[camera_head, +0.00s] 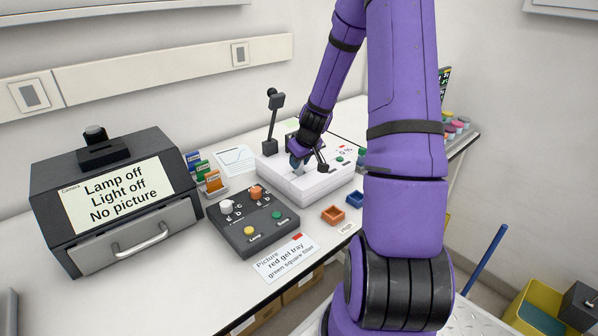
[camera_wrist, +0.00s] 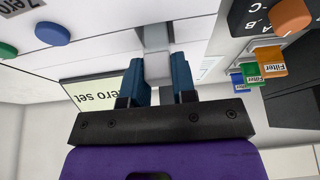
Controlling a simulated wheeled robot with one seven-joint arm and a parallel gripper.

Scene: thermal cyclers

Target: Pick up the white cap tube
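The white cap tube (camera_wrist: 157,67) shows in the wrist view as a pale square cap with a narrower grey body behind it. My gripper (camera_wrist: 157,80) has its two blue fingers on either side of the cap, with no clear gap, so it looks shut on it. The tube's far end meets the white instrument (camera_head: 309,185), and I cannot tell whether it is still seated there. In the head view my gripper (camera_head: 298,162) is over the instrument's top, and the tube is too small to make out.
A black control box (camera_head: 252,232) with knobs stands left of the instrument. Colored filters (camera_head: 213,181) stand behind it. A black stand (camera_head: 270,125) rises at the instrument's back left. A camera box (camera_head: 115,195) is at far left.

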